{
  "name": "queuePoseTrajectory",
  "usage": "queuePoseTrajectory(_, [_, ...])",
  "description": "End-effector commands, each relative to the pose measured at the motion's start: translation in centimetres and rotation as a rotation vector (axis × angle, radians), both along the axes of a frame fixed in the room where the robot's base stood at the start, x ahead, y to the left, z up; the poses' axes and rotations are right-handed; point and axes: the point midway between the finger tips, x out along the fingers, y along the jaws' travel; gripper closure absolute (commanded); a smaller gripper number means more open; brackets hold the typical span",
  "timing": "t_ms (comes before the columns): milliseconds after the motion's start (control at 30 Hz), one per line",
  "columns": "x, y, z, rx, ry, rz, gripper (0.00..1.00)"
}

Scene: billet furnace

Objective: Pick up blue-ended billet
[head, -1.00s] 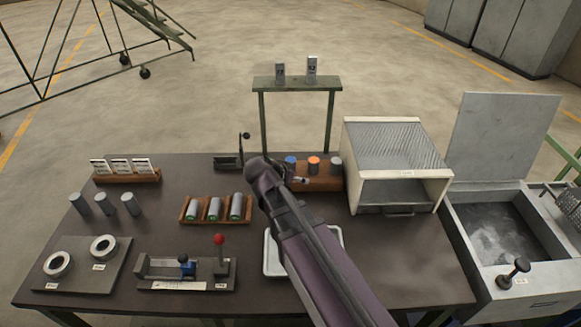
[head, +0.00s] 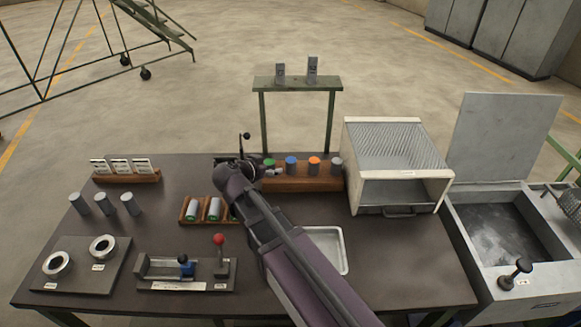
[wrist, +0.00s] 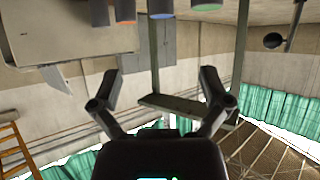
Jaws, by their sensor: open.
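The blue-ended billet (head: 291,161) stands in a wooden rack (head: 300,183) at the back of the table, between the green-ended billet (head: 269,163) and the orange-ended billet (head: 314,163). In the wrist view, which looks upside down, the blue-ended billet (wrist: 160,9) shows at the top edge, cut off by the frame. My gripper (wrist: 160,72) is open and empty, its fingers spread apart. The blue end lines up roughly midway between the fingers but stays clear of them. In the head view my wrist mostly hides my gripper, left of the blue-ended billet.
A grey-ended billet (head: 336,165) stands at the rack's right end. The furnace box (head: 398,165) is just right of it. A green stand (head: 297,84) rises behind the rack. A white tray (head: 340,262) and a second billet rack (head: 192,218) lie in front.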

Motion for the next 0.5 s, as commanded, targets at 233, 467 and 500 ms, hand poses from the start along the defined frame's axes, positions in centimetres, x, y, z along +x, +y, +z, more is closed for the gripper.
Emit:
queuePoseTrajectory(233, [2.3, -1.5, -1.8, 0.000, 0.001, -0.002, 0.03])
queuePoseTrajectory(467, [4.8, -3.1, -3.4, 0.000, 0.001, -0.003, 0.03])
queuePoseTrajectory(500, [5.1, -3.3, -3.6, 0.000, 0.001, -0.003, 0.03])
